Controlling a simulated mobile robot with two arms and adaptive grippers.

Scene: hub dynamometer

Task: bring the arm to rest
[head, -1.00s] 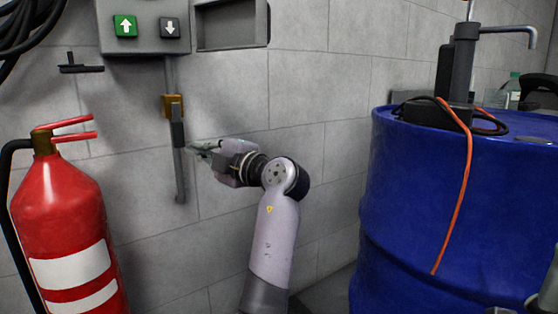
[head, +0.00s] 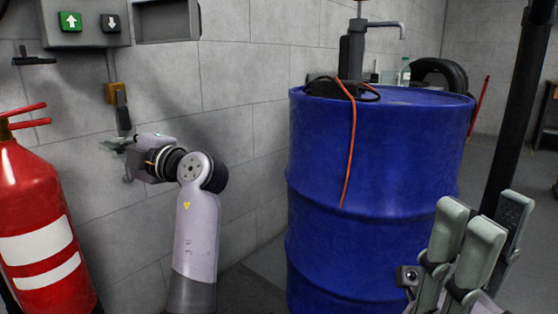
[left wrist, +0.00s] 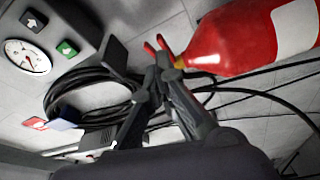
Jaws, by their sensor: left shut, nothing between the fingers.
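My left gripper (head: 112,145) is in front of the wall, below a small orange-brown fitting (head: 115,92) and a dark handle (head: 123,118). Its fingers overlap the lower part of the bar there in the picture; I cannot tell whether they touch it. In the left wrist view the two fingers (left wrist: 157,72) come together at the tips, with nothing between them. My left arm is raised and bent at the elbow. My right gripper (head: 478,235) is at the lower right, fingers upward, in front of the floor; whether its jaws are open is unclear.
A red fire extinguisher (head: 42,225) stands at the left; it also shows in the left wrist view (left wrist: 235,45). A control box with arrow buttons (head: 85,22) is on the wall above. A blue drum (head: 370,190) with a pump stands right of my left arm. Black cable coils (left wrist: 95,95) hang nearby.

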